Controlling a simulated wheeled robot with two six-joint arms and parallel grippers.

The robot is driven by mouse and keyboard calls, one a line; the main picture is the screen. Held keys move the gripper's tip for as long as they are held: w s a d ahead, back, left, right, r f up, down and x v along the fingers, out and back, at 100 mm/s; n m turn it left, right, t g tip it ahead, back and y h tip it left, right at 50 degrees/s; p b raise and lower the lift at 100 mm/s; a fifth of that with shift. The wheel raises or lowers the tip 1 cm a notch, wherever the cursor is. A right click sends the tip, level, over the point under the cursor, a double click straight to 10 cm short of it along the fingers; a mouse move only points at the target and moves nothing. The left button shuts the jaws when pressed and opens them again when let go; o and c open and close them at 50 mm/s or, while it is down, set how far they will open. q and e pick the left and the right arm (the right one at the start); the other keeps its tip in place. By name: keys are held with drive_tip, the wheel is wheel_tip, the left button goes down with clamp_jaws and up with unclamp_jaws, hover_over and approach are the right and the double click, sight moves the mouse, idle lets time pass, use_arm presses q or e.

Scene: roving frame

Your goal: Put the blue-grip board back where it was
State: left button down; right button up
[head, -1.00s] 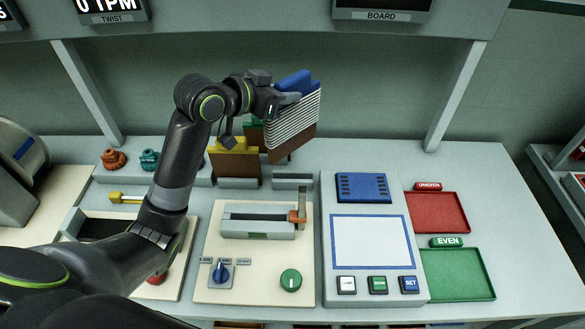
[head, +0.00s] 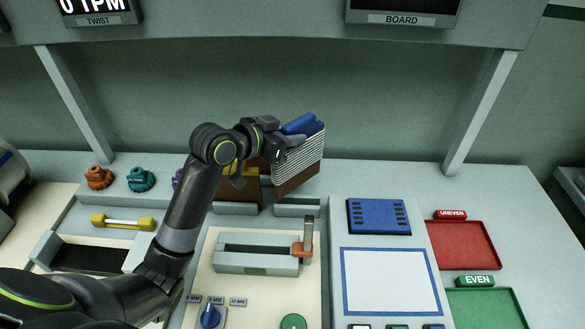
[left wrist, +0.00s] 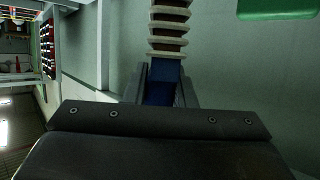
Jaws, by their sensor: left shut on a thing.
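The blue-grip board (head: 303,158), brown with white windings and a blue grip, is held tilted in the air by my left gripper (head: 292,140). The gripper is shut on its blue grip. In the left wrist view the blue grip (left wrist: 162,92) sits between the two fingers, with the windings beyond. The board's lower edge is close to a grey slot holder (head: 297,207) with no board seen in it; whether they touch I cannot tell. A yellow-grip board (head: 238,190) stands in the holder to the left, partly behind my arm. My right gripper is out of view.
A grey clamp-like fixture with an orange slider (head: 302,249) stands in front of the holders. Right of it is a panel with a white pad (head: 390,282), then a red tray (head: 465,246) and a green tray (head: 488,310). Orange and teal knobs (head: 141,180) stand at the left.

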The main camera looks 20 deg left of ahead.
sight(290, 158)
use_arm(q)
drive_tip(key=shift+s+f, duration=0.1)
drive_tip(key=shift+f, duration=0.75)
wheel_tip(290, 158, down, 4)
drive_tip(key=shift+r+p, duration=0.15)
drive_tip(key=shift+p, duration=0.2)
drive_tip(key=shift+f+b, duration=0.35)
drive_tip(key=shift+f, duration=0.3)
drive_tip(key=c, duration=1.2)
unclamp_jaws()
